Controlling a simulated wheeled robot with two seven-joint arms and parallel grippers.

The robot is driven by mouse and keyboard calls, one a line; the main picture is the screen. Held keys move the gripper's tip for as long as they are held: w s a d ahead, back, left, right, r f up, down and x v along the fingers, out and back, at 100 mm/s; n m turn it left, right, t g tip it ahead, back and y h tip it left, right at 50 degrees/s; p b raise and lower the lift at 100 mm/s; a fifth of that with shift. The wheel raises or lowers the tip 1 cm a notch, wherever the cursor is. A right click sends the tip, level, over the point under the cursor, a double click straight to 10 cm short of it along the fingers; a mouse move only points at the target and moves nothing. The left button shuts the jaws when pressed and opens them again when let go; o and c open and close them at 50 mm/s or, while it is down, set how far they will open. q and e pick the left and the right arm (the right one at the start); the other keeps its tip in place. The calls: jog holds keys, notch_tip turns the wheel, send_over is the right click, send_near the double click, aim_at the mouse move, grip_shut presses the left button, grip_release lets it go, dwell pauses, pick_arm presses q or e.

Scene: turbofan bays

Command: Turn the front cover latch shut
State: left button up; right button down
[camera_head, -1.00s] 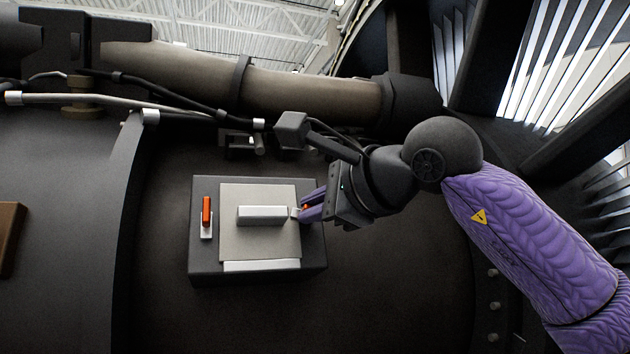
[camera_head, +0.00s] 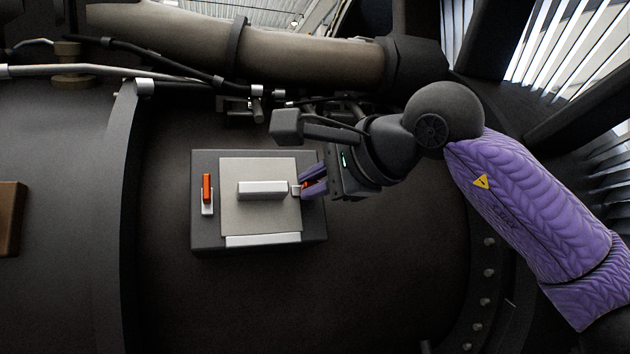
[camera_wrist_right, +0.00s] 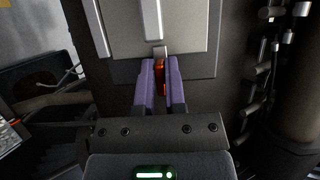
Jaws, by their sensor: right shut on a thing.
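The front cover is a dark square box (camera_head: 262,248) with a light plate (camera_head: 270,215) and a pale bar handle (camera_head: 262,190) across its middle. An orange latch lever (camera_head: 207,187) stands upright on a pale base at the cover's left edge. A second orange latch lever (camera_wrist_right: 159,78) is at the cover's right edge, beside a small pale catch (camera_head: 296,190). My right gripper (camera_head: 312,182) is shut on this second lever, with its purple fingers on either side. The fingers hide part of the lever, so its exact angle is unclear. My left gripper is not in view.
A thick brown pipe (camera_head: 290,65) and dark cables with pale fittings (camera_head: 200,76) run above the cover. A dark curved rib (camera_head: 118,190) stands to its left, and a brown block (camera_head: 10,218) lies at the far left. The dark wall below the cover is clear.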

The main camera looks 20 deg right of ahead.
jog(key=c, duration=0.7)
grip_release()
jog(key=b+v, duration=0.3)
jog(key=v, duration=0.7)
jog(key=shift+f, duration=0.1)
